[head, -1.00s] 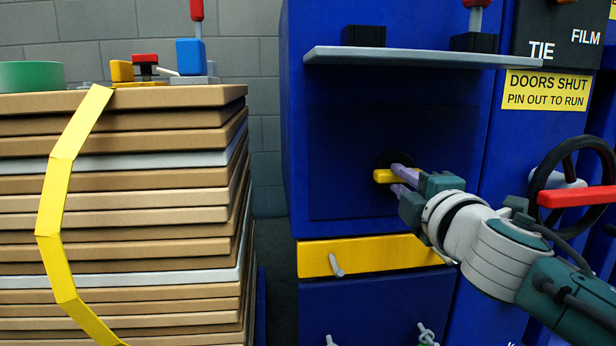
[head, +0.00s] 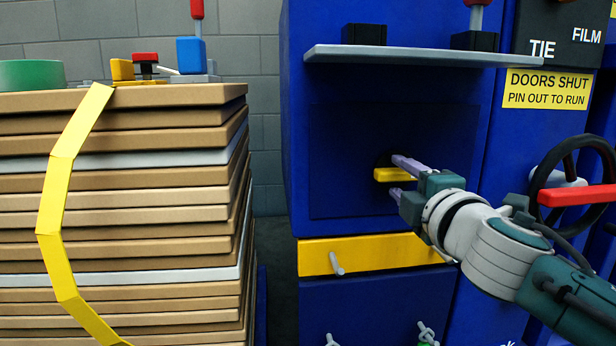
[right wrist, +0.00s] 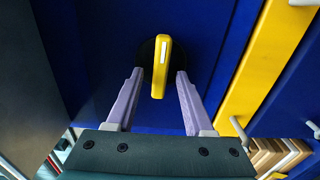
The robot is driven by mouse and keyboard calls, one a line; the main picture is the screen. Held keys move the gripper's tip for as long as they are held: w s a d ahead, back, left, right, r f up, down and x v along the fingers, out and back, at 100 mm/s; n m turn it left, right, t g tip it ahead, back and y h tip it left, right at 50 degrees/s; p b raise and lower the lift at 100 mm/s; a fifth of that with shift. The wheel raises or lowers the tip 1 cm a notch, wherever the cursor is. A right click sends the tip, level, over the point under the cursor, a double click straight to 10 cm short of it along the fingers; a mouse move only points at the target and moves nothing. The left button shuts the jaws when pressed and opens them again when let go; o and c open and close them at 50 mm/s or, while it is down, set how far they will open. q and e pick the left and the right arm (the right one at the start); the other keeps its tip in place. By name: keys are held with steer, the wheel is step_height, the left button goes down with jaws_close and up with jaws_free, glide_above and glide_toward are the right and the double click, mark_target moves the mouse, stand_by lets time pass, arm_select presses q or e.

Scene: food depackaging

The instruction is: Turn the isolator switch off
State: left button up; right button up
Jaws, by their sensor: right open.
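The isolator switch is a yellow bar handle (head: 390,175) on a round black base (head: 383,159), set in the dark blue panel of the cabinet. The handle lies level in the head view. In the right wrist view the handle (right wrist: 160,62) has a white line along it and stands between my fingers. My right gripper (head: 396,177) is open, one purple finger above the handle and one below. The right wrist view shows a gap on both sides between handle and fingers (right wrist: 160,78). My left gripper is not in view.
A grey shelf (head: 420,56) juts out above the switch. A yellow drawer-like band (head: 375,254) with a grey peg is below it. A black handwheel (head: 541,172) with a red bar is at the right. A tall stack of brown boards (head: 110,190) stands left.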

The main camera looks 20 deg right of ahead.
steer(key=shift+s, duration=0.1)
steer(key=shift+s+a, duration=0.1)
steer(key=shift+s, duration=0.25)
steer(key=p+v, duration=0.1)
steer(key=v, duration=0.8)
steer(key=shift+p, duration=0.35)
